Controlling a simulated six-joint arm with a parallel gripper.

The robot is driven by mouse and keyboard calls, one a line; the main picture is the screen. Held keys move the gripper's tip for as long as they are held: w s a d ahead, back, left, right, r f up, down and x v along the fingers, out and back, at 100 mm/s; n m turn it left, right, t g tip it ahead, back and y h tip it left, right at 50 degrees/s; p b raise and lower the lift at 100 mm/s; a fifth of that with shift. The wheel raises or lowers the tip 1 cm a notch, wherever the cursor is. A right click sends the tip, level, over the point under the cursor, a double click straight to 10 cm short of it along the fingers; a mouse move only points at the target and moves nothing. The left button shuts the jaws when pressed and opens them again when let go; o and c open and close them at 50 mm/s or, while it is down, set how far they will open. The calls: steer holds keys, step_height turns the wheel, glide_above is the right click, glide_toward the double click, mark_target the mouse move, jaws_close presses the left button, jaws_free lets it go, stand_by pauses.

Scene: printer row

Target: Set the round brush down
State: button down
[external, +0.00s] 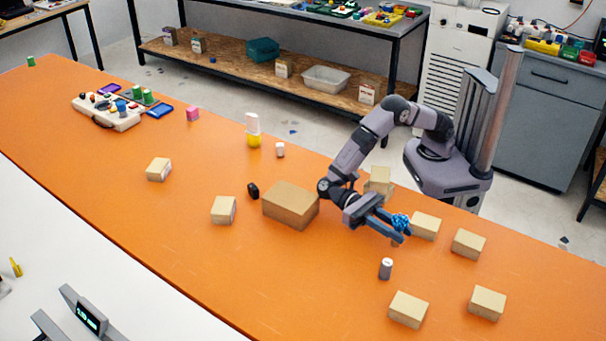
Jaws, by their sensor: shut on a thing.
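The round brush (401,220) is a small blue, bristly thing at the right of the orange table. My gripper (398,232) is shut on it, with its blue fingers pointing right and toward the camera. The brush shows at the fingertips, among several cardboard boxes. I cannot tell exactly how high it is above the table, and the fingers hide part of it.
A grey can (385,268) stands just in front of my gripper. Small boxes lie close to the right (425,225) and behind (379,181). A larger box (291,205) lies left of my wrist. The orange table (300,290) has bare room at front left.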

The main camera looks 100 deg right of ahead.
steer(key=shift+f, duration=0.2)
steer(key=c, duration=1.5)
jaws_free()
steer(key=shift+c, duration=0.2)
steer(key=shift+r, duration=0.2)
steer(key=shift+r+p, duration=0.7)
steer(key=shift+p, duration=0.45)
steer(key=v, duration=0.2)
steer(key=b+v, duration=0.1)
steer(key=v, duration=0.1)
steer(key=b+v, duration=0.1)
steer(key=v, duration=0.1)
steer(key=shift+w+d+f, duration=0.1)
steer(key=shift+f, duration=0.25)
steer(key=shift+w+d, duration=0.35)
steer(key=shift+d, duration=0.2)
steer(key=shift+r, duration=0.1)
